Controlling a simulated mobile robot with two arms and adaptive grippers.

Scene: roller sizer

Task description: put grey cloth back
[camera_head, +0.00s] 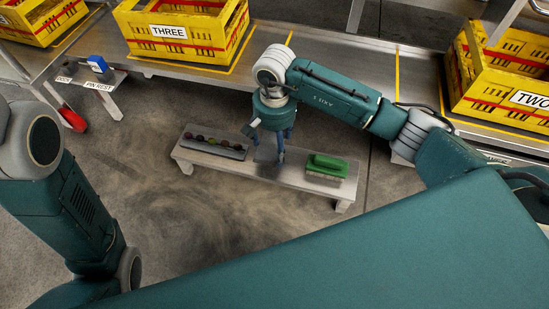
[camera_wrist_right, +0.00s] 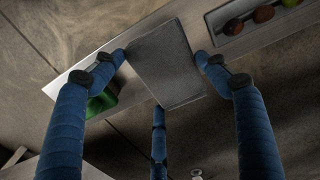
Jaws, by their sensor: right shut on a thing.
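The grey cloth (camera_wrist_right: 168,65) shows in the right wrist view as a flat, dark grey, roughly rectangular sheet. My right gripper (camera_wrist_right: 160,62) has its blue fingers at the sides of the cloth and is shut on it. In the head view my right gripper (camera_head: 273,148) points down over the middle of a low bench (camera_head: 300,187), between a tray and a green brush. There the cloth is hard to make out behind the fingers. I cannot tell whether it touches the bench. My left arm comes in at the left, but its gripper is out of view.
A tray of several small round things (camera_head: 214,146) lies left on the bench, and the green brush (camera_head: 326,166) lies right. Yellow crates marked THREE (camera_head: 172,46) and TWO (camera_head: 508,92) stand on the metal table behind. A pin rest (camera_head: 98,85) is at left. Floor before the bench is clear.

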